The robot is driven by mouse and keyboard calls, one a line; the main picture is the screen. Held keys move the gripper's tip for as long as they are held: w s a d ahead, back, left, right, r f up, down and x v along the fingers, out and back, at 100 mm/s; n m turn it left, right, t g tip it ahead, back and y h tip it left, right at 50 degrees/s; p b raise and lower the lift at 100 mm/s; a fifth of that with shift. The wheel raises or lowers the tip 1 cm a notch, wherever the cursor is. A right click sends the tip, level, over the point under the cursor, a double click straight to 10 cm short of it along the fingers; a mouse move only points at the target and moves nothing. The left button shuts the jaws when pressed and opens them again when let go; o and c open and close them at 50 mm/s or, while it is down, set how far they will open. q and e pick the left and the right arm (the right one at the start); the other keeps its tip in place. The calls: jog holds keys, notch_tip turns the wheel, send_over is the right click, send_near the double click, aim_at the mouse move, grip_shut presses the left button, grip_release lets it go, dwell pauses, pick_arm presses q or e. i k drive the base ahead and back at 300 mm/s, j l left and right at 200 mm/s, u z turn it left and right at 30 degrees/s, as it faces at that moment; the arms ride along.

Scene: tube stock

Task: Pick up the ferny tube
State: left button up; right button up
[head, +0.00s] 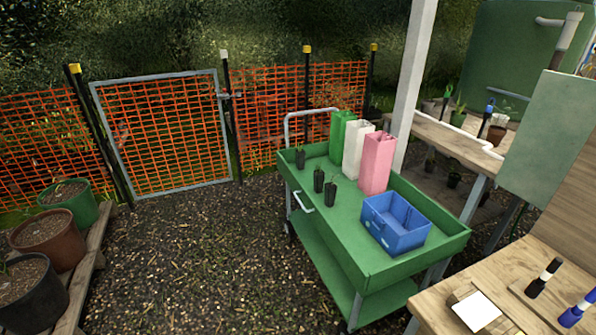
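Three small black plant tubes stand upright on the top tray of a green cart (280,166). One tube (300,160) is near the cart's back left, with a thin green sprig showing above it. The second tube (318,181) and the third tube (330,195) stand close together nearer the front. Each has small foliage on top, too small to tell which is ferny. Neither of my grippers is in view.
On the cart are tall green (336,132), white (351,155) and pink (376,165) sleeves and a blue crate (381,236). A wooden bench (436,300) with markers stands at front right. Pots line the left. Gravel is clear between the gate and cart.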

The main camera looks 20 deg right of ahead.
aim_at(330, 188)
jog(key=i+z, duration=0.15)
jog(key=i, duration=0.35)
jog(key=i+j+z, duration=0.2)
jog(key=i, duration=0.25)
jog(key=i+j+z, duration=0.15)
jog(key=i, duration=0.35)
